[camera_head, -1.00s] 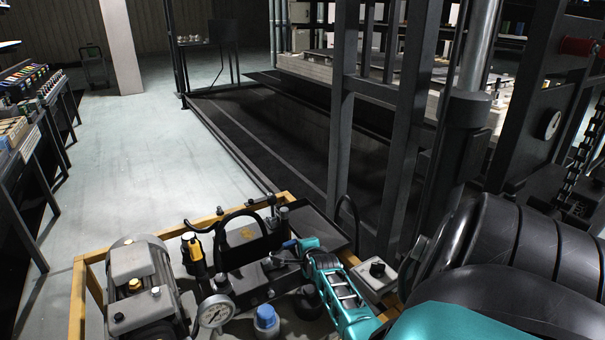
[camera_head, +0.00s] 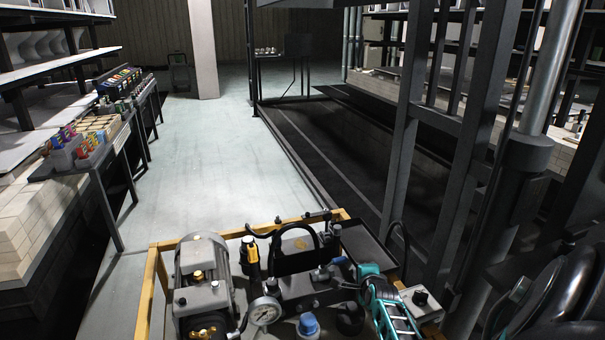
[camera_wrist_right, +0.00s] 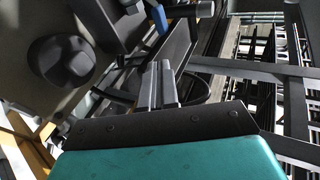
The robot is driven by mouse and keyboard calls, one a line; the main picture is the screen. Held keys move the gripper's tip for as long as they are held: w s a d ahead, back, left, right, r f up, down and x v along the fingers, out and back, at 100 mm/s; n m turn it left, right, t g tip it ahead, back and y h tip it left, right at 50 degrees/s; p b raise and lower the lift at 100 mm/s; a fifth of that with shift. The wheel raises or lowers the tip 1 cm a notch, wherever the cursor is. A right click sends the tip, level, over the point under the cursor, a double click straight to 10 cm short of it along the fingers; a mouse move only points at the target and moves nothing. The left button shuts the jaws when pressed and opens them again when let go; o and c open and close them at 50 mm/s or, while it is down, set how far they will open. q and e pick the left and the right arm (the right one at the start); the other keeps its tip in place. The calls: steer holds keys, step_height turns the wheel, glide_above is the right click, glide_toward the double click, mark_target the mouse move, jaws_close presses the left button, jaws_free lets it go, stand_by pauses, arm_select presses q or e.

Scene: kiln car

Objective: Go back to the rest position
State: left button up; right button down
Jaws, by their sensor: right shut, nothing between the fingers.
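My right gripper (camera_head: 368,271) is at the lower right of the head view, a teal hand over the right side of the yellow-framed cart (camera_head: 152,290). Its two grey fingers (camera_wrist_right: 159,85) are together in the right wrist view, with nothing between them. They are near a lever with a blue handle (camera_wrist_right: 159,18) and a round black knob (camera_wrist_right: 65,60), apart from both as far as I can tell. The hand hides part of the cart behind it. My left gripper is in neither view.
The cart bears a motor (camera_head: 203,280), a pressure gauge (camera_head: 265,311), a blue-capped bottle (camera_head: 308,326) and a knobbed grey box (camera_head: 420,297). Dark steel posts (camera_head: 467,150) stand close on the right. Benches (camera_head: 110,210) line the left. The pale floor (camera_head: 215,150) between is clear.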

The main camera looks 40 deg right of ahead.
steer(key=s+a+r+n+y+p, duration=0.1)
steer(key=s+a+n+y, duration=0.2)
steer(key=a+n, duration=0.6)
steer(key=s+a+r+n+t+y+p, duration=0.1)
steer(key=s+a+n, duration=0.4)
steer(key=a, duration=1.3)
steer(key=s+a+r+n+y+p, duration=0.1)
steer(key=s+a+r+n+y, duration=0.2)
steer(key=a+n, duration=1)
steer(key=s+n+y, duration=0.1)
steer(key=s+y, duration=0.1)
steer(key=shift+a+r+y, duration=0.15)
steer(key=shift+r+y, duration=0.1)
steer(key=shift+y, duration=0.05)
